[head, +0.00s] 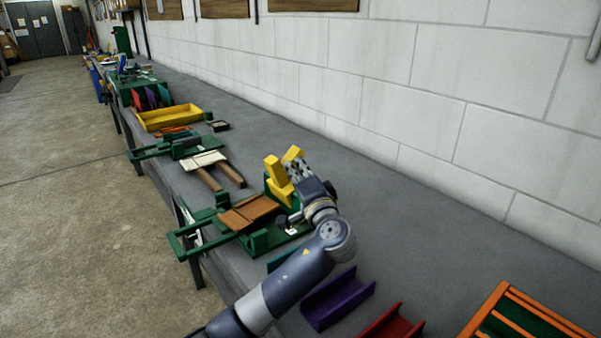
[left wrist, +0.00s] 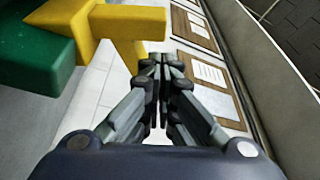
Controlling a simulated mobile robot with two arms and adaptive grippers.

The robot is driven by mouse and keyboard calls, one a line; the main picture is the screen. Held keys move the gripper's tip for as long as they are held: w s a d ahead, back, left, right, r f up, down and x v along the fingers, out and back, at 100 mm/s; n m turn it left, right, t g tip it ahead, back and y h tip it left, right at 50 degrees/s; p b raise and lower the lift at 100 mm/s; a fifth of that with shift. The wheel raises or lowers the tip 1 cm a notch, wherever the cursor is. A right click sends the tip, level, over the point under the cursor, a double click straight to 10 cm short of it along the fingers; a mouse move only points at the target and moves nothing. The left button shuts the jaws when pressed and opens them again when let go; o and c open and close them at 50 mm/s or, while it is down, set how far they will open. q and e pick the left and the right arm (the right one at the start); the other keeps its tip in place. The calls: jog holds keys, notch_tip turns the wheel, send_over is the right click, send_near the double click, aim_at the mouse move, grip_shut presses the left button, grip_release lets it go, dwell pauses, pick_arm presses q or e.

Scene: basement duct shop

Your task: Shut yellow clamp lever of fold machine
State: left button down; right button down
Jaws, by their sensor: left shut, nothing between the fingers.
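The fold machine is a green frame (head: 205,227) on the bench, with a brown sheet (head: 250,212) lying across it. Its yellow clamp lever (head: 276,172) stands up at the machine's far right end, beside my gripper. In the left wrist view the yellow lever (left wrist: 125,22) is at upper left, joined to a green block (left wrist: 35,60). My left gripper (head: 297,166) is raised over that end of the machine; in the left wrist view its fingertips (left wrist: 160,66) are together and empty, close to the lever's yellow end. I cannot tell whether they touch. My right gripper is not in view.
A purple channel (head: 337,297), a red channel (head: 393,325) and an orange rack (head: 528,315) lie on the near bench. Farther along are a second green machine (head: 160,148) and a yellow tray (head: 168,118). A white block wall (head: 430,120) bounds the bench's right side.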

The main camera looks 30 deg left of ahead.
pick_arm(q)
jog(key=x, duration=0.4)
jog(key=shift+w+a+p, duration=0.2)
jog(key=shift+a+p, duration=0.05)
jog(key=shift+p, duration=0.1)
